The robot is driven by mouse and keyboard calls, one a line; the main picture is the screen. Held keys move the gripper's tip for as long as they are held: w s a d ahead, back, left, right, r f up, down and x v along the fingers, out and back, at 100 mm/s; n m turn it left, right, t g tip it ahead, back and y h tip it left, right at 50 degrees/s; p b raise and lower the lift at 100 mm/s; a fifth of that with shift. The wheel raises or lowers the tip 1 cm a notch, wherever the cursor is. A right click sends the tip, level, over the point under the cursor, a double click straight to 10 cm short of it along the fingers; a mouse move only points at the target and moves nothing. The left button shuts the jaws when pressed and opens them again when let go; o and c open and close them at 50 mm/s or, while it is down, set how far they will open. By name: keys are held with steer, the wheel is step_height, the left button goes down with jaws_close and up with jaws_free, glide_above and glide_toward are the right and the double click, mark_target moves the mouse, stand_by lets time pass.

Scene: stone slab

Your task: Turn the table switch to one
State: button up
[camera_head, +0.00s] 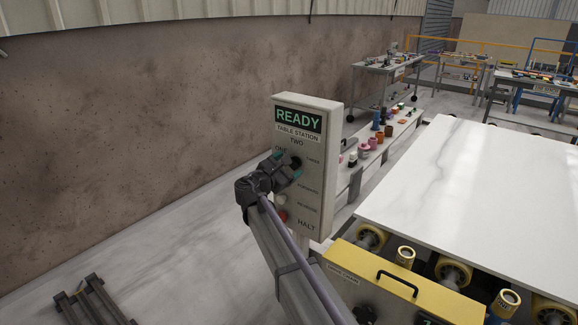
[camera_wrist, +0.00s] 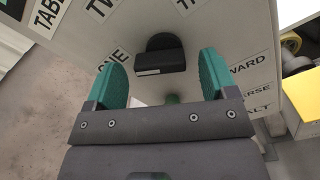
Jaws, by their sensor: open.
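The table station panel (camera_head: 302,190) is a pale upright box with a lit READY display and the labels ONE, TWO and THREE around its switch. The switch is a black knob (camera_head: 296,162), partly covered by my gripper in the head view. My gripper (camera_head: 287,164) is open at the panel's face, with teal fingers. In the wrist view the knob (camera_wrist: 161,55) lies just ahead of the gap between the fingertips (camera_wrist: 163,62), with a finger to each side and no clear contact. I cannot tell which label the knob points to.
Below the knob are a green button (camera_wrist: 173,99), a white button (camera_head: 281,199) and a red button (camera_head: 281,215), beside the FORWARD, REVERSE and HALT labels. A white stone slab (camera_head: 480,190) lies on rollers at right. A yellow cover (camera_head: 395,288) stands in front.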

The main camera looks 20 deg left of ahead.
steer(key=v, duration=0.9)
steer(key=shift+s, duration=0.4)
steer(key=shift+a, duration=0.1)
steer(key=s+d+f+m+g, duration=0.3)
steer(key=d+f+m+g, duration=0.15)
steer(key=d, duration=0.35)
steer(key=s+d+f+m+g, duration=0.3)
steer(key=d+f+m, duration=0.1)
steer(key=d+m, duration=0.25)
steer(key=s+d+f+m+g, duration=0.3)
steer(key=d+f+m+g, duration=0.15)
steer(key=d, duration=0.35)
steer(key=s+d+f+m+g+y, duration=0.1)
steer(key=s+d+m, duration=0.2)
steer(key=d, duration=0.6)
steer(key=s+d+f+m+g+y, duration=0.1)
steer(key=s+d+m, duration=0.3)
steer(key=d, duration=0.6)
steer(key=s+d+f+m+g+y, duration=0.2)
steer(key=s+d+m+g+y, duration=0.1)
steer(key=d, duration=0.6)
steer(key=shift+s+d+m, duration=0.15)
steer(key=shift+s+m, duration=0.5)
steer(key=shift+s, duration=0.15)
